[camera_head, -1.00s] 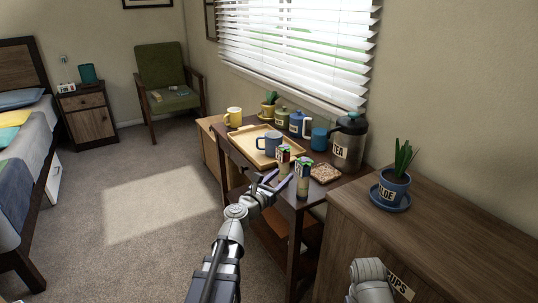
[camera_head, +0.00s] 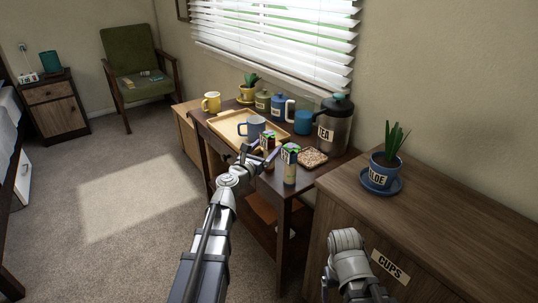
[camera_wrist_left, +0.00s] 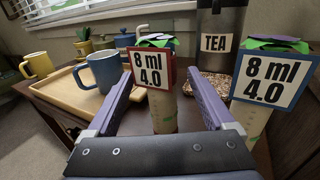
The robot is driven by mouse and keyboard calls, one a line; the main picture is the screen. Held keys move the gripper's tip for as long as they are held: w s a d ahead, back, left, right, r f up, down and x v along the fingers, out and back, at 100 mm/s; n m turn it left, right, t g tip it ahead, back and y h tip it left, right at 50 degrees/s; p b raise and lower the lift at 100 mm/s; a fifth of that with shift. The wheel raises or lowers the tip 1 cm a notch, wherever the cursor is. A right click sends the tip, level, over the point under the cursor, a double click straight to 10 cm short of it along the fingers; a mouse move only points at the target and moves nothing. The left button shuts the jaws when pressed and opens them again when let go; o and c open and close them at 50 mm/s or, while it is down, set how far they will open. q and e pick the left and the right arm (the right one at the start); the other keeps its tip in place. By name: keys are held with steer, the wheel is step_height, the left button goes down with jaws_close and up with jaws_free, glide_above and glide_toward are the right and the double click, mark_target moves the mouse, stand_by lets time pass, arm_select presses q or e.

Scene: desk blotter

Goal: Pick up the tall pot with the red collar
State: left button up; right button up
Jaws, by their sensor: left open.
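The tall pot with the red collar (camera_head: 268,140) stands upright on the dark desk. In the left wrist view it (camera_wrist_left: 162,110) has a pale body, a red-edged label reading "8 ml 4.0" and a green top. My left gripper (camera_head: 260,154) is open, and its purple fingers (camera_wrist_left: 157,88) lie on either side of the pot in the wrist view. I cannot tell whether they touch it. A similar pot with a blue-purple collar (camera_head: 290,165) stands to its right, outside the fingers (camera_wrist_left: 262,90). My right gripper is out of view; only its arm shows.
A blue-grey mug (camera_head: 255,127) sits on the wooden tray (camera_head: 228,128) behind the pots. A TEA flask (camera_head: 335,128) and a speckled square coaster (camera_head: 313,157) are at the right. A cabinet with an aloe pot (camera_head: 384,172) stands nearer right.

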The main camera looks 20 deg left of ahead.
arm_select(q)
steer(key=shift+x, duration=1.15)
jaws_close()
